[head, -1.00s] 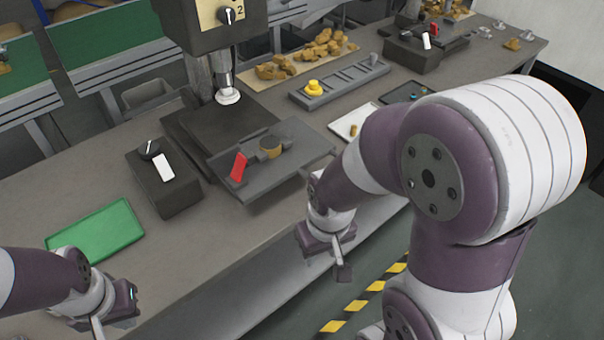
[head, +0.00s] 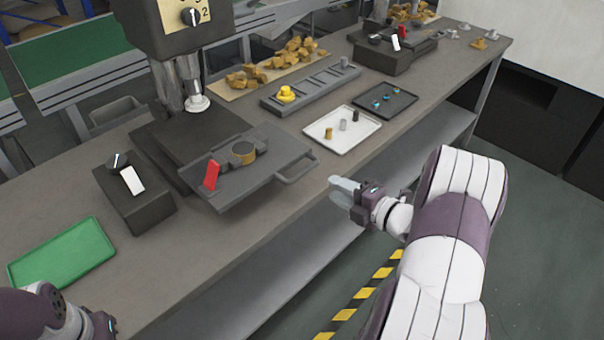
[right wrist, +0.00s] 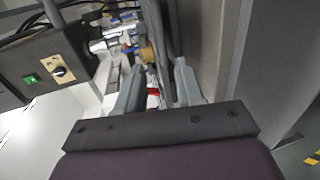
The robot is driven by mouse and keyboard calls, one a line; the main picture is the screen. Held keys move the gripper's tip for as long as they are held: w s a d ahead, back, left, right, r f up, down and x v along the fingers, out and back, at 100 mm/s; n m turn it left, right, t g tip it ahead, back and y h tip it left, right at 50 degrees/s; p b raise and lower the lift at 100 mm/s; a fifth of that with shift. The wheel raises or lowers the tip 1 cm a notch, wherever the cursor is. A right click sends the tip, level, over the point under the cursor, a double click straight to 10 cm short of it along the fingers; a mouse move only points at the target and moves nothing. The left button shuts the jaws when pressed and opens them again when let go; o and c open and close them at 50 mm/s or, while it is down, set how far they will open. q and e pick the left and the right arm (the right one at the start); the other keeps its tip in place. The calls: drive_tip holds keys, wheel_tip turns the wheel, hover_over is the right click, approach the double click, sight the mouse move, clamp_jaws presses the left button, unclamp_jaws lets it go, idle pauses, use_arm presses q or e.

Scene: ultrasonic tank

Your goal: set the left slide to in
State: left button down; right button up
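The left slide (head: 262,172) is a dark grey plate with a loop handle (head: 300,168) at its right end. It sticks out from the dark base (head: 165,138) below the press head, toward the table's front edge. A red lever (head: 211,175) and a round brass-coloured piece (head: 243,152) sit on it. My right gripper (head: 342,186) is open and empty, just right of the handle and apart from it, off the table's front edge. Its two separated fingers show in the right wrist view (right wrist: 158,88). My left gripper (head: 104,326) is cut off at the bottom left; its fingers are hidden.
A black box with a white switch (head: 133,181) stands left of the slide. A green tray (head: 62,255) lies front left. A white tray (head: 342,128) with small cylinders and a dark tray (head: 386,102) lie right. A similar station (head: 395,50) stands farther back.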

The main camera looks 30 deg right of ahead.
sight(304, 174)
drive_tip(key=x, duration=1.2)
drive_tip(key=shift+w+f, duration=0.1)
drive_tip(key=shift+w, duration=0.1)
clamp_jaws()
